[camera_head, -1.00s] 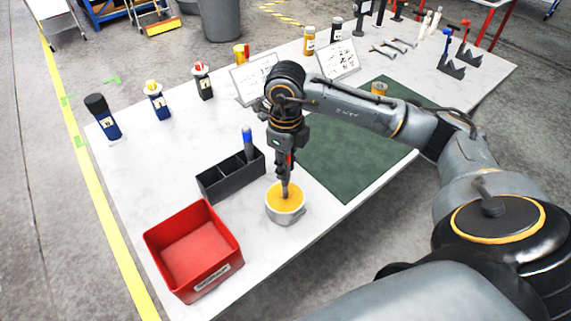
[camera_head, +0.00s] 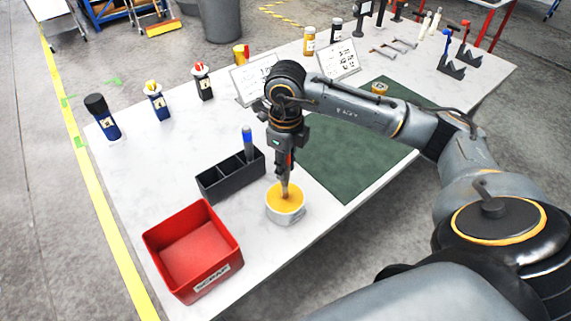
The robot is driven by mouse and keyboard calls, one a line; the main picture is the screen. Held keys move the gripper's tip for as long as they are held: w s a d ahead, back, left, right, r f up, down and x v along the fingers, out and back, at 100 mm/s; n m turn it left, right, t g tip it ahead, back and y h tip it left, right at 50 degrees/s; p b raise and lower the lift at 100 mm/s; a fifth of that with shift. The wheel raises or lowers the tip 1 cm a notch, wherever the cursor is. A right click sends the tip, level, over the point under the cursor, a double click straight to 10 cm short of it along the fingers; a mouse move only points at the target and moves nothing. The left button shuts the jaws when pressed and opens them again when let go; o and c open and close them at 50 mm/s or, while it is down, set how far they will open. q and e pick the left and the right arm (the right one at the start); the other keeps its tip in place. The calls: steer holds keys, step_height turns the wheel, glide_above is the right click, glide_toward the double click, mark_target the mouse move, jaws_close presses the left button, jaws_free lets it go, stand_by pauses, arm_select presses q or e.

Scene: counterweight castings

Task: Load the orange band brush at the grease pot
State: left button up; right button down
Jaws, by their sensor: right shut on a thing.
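The grease pot (camera_head: 286,213) is a small white pot filled with yellow grease, standing on the white table near its front edge. My right gripper (camera_head: 284,172) points straight down above the pot and is shut on a brush (camera_head: 285,188). The brush is upright, and its lower end is in the pot's mouth, at the yellow grease. The gripper hides most of the brush, and I cannot make out its band colour. My left gripper is not in view.
A black divided holder (camera_head: 222,184) with a blue-banded brush (camera_head: 247,143) stands just left of the pot. A red scrap bin (camera_head: 205,275) is at front left. A green mat (camera_head: 345,165) lies under my right arm. Bottles and stands line the back.

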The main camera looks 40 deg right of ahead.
steer(key=shift+r+p, duration=0.5)
steer(key=shift+r, duration=0.25)
steer(key=shift+r+p, duration=1.5)
steer(key=shift+r, duration=1.25)
